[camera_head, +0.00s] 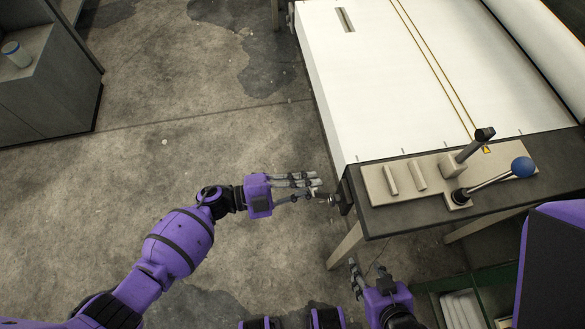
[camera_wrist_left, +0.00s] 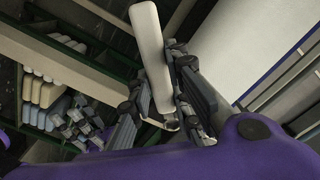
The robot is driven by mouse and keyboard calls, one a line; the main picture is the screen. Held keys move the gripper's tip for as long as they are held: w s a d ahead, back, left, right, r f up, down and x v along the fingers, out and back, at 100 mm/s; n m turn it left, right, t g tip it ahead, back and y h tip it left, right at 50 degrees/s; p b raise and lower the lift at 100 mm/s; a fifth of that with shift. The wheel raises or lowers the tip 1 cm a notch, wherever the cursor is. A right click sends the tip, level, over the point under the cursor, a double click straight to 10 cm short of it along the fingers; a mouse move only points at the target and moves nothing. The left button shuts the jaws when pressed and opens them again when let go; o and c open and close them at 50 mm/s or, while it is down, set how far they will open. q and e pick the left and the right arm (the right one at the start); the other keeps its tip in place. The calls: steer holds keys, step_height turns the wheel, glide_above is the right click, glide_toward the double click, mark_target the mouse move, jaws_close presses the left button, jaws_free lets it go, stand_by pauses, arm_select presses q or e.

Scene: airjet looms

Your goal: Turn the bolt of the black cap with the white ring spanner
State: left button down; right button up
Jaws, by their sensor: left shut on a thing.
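My left gripper (camera_head: 305,187) is shut on the white ring spanner, beside the near left corner of the loom. In the left wrist view the spanner's pale bar (camera_wrist_left: 149,45) stands between the two fingers (camera_wrist_left: 165,100). The black cap (camera_head: 344,196) is on the side of the loom's corner, just right of the fingertips. A small metallic end (camera_head: 332,199) lies close to the cap; I cannot tell whether it sits around the bolt. The bolt itself is not clearly seen. My right gripper (camera_head: 367,269) is low and empty below the table edge, its fingers apart.
The loom's white surface (camera_head: 385,75) fills the upper right. A beige lever panel (camera_head: 435,180) with a blue-knobbed lever (camera_head: 522,167) sits on its dark front edge. Green shelving with pale items (camera_head: 462,308) stands at lower right.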

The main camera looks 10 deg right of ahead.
arm_select(q)
steer(key=shift+d, duration=0.75)
